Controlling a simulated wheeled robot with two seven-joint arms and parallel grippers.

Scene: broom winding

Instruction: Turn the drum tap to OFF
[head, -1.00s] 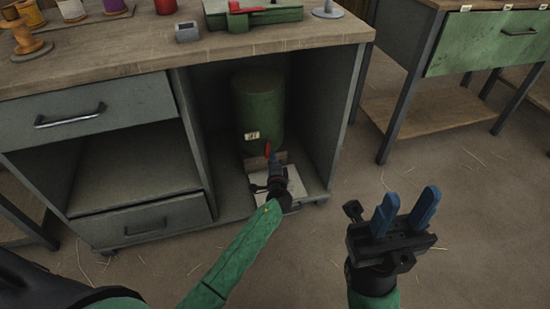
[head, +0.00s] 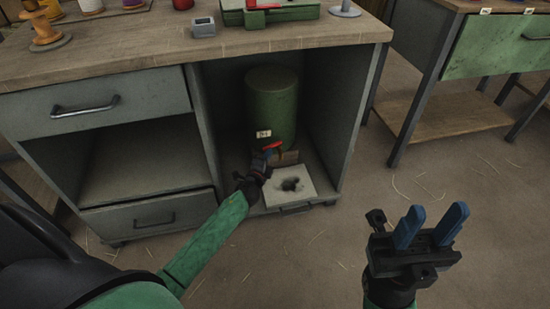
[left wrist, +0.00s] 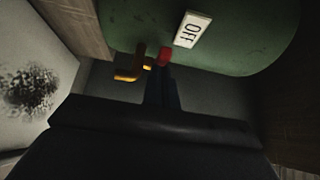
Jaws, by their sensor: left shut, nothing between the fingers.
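The green drum (head: 272,100) stands in the open right bay of the workbench, with a small white label (head: 264,133) low on its front. The left wrist view shows the label reading OFF (left wrist: 193,29). The drum tap has a red handle (head: 273,146), lying nearly sideways in the head view, and a brass spout (left wrist: 130,72). My left gripper (left wrist: 163,72) is shut and empty, its fingertips at the red handle (left wrist: 164,57); contact is unclear. The arm hides part of the tap in the head view. My right gripper (head: 433,225) is open and empty, out in front of the bench.
A pale tray (head: 310,194) with a dark stain lies on the bay floor below the tap. The bay's side walls (head: 337,110) enclose the drum. Drawers (head: 95,108) are to the left. The floor (head: 340,250) around my right gripper is clear apart from straw.

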